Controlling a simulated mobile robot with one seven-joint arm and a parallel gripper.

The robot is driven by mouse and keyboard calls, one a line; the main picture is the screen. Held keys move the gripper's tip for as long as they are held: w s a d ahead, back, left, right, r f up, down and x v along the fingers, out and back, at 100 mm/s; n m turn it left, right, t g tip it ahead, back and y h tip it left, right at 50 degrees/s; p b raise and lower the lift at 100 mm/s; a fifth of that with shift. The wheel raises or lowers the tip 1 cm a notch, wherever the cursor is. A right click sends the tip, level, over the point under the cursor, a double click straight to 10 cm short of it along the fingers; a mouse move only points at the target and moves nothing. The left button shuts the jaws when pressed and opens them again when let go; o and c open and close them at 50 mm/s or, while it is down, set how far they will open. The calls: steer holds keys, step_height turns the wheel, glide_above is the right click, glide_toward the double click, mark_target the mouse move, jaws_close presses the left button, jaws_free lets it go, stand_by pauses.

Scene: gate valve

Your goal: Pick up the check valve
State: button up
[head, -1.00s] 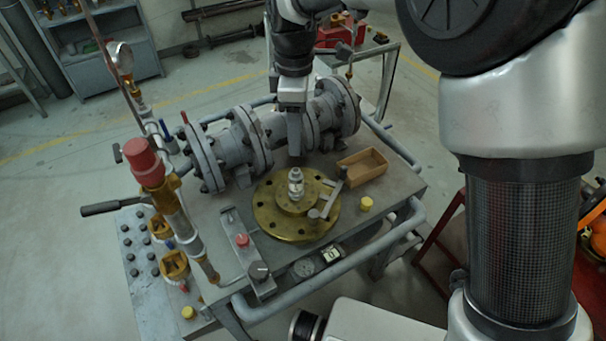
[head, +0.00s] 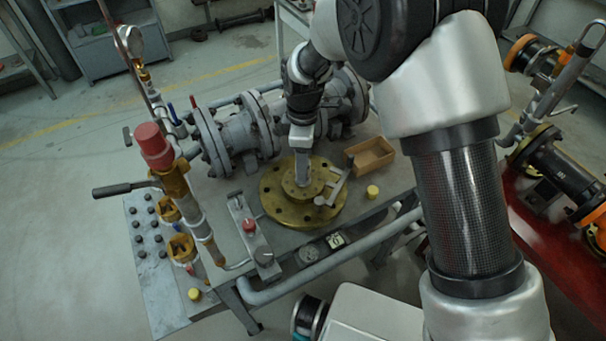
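My gripper (head: 302,178) points straight down over the centre of the round brass flange (head: 283,208) on the bench. The small silver fitting that stood upright at the flange's centre, likely the check valve, is now hidden behind the gripper. I see the gripper edge-on, so I cannot tell whether its fingers are open or shut on the fitting.
A grey lever clamp (head: 332,190) stands on the flange's right side. An open wooden box (head: 370,156) and a yellow cap (head: 373,191) lie to the right. A large grey pipe assembly (head: 235,135) stands behind. A red-capped valve (head: 154,148) rises at left.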

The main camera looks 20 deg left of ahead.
steer(key=shift+f, duration=0.15)
jaws_close()
stand_by(0.4)
step_height(320, 180, up, 10)
steer(key=shift+r+p, duration=1.45)
steer(key=shift+r, duration=0.85)
